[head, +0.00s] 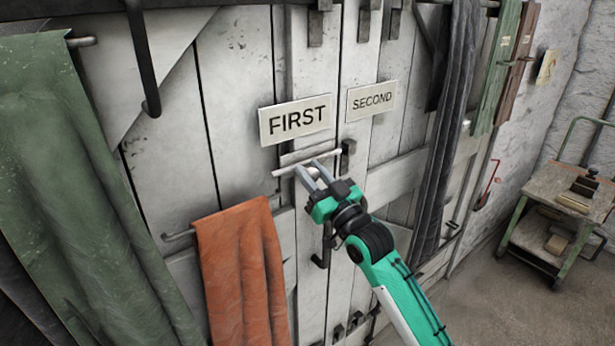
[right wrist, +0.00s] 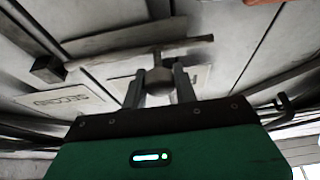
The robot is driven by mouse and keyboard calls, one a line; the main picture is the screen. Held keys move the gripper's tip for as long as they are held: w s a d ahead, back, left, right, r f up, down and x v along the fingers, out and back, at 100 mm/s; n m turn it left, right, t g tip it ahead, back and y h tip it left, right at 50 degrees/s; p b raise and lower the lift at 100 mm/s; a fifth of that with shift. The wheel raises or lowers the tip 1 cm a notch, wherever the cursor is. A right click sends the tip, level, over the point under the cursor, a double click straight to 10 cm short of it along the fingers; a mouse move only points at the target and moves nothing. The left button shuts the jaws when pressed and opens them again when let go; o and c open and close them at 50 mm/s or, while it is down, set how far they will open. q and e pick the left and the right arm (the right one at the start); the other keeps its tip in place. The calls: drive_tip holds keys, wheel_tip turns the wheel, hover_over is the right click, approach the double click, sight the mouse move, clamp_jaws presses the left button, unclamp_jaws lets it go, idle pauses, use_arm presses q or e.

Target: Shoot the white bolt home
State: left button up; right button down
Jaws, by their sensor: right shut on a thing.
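The white bolt (head: 286,171) is a slim pale rod lying nearly level across the plank doors, below the FIRST sign. In the right wrist view the bolt (right wrist: 110,55) carries a round knob (right wrist: 158,82). My right gripper (head: 311,171) is at the middle of the bolt, with its fingers (right wrist: 159,88) shut on the knob. A dark keeper block (head: 348,156) sits at the bolt's right end; the keeper also shows in the wrist view (right wrist: 47,69). The bolt's tip is right beside it; I cannot tell whether it enters. My left gripper is out of view.
The FIRST sign (head: 296,120) and SECOND sign (head: 371,100) are just above. An orange cloth (head: 240,270) hangs on a rail to the left, a green cloth (head: 75,180) farther left. A dark cloth (head: 447,130) hangs right. A cart (head: 560,205) stands far right.

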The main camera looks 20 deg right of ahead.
drive_tip(key=d, duration=0.1)
drive_tip(key=w+d, duration=0.1)
drive_tip(key=d, duration=0.1)
drive_tip(key=d+b, duration=0.1)
drive_tip(key=d, duration=0.1)
drive_tip(key=shift+w+r, duration=0.1)
drive_tip(key=shift+w, duration=0.3)
drive_tip(key=c, duration=1.4)
unclamp_jaws()
drive_tip(key=shift+o, duration=1.4)
drive_tip(key=shift+d, duration=0.2)
